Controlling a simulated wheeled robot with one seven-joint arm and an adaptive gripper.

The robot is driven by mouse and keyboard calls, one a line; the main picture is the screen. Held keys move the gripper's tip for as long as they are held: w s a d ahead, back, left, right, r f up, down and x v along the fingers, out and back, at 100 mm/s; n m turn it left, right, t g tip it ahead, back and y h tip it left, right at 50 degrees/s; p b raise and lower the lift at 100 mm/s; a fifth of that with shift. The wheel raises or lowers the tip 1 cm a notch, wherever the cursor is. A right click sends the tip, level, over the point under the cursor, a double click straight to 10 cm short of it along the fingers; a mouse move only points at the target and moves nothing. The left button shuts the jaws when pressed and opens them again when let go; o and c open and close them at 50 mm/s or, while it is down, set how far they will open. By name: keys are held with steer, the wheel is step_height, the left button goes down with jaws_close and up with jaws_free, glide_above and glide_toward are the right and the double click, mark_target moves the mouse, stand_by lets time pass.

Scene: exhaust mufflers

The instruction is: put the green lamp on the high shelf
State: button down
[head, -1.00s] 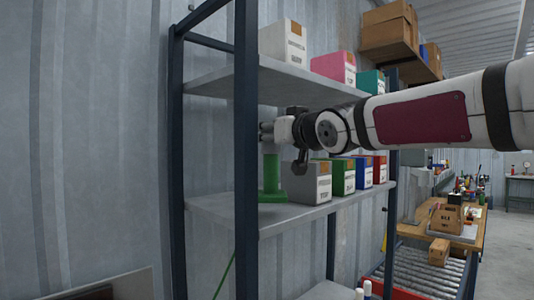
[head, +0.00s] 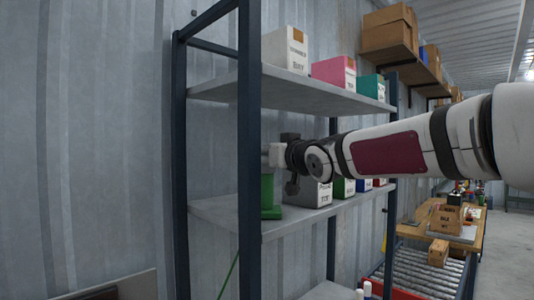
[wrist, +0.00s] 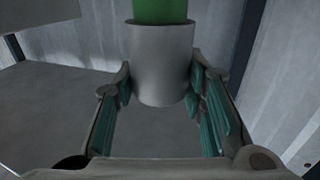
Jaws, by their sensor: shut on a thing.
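The green lamp (head: 267,193) is on or just over the middle shelf (head: 215,208), at its left end behind the dark front post, which hides part of it. It looks upright. I cannot tell whether its base touches the shelf. My gripper (head: 276,155) is at the lamp's top, level with the gap between the middle and high shelves. In the wrist view my gripper (wrist: 162,88) is closed around the lamp's grey cylindrical part (wrist: 160,65), with green beyond it. The high shelf (head: 225,90) is above; its left end is bare.
On the high shelf stand a white box (head: 287,50), a pink box (head: 334,72) and a teal box (head: 371,86). A grey box (head: 308,195) stands right beside the lamp, with several coloured boxes further right. The dark front post (head: 249,130) is close to my gripper.

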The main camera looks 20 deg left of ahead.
steer(key=c, duration=1)
jaws_free()
steer(key=shift+f, duration=0.1)
steer(key=shift+r, duration=0.2)
steer(key=p+v, duration=0.3)
steer(key=v, duration=0.9)
steer(key=shift+f, duration=0.15)
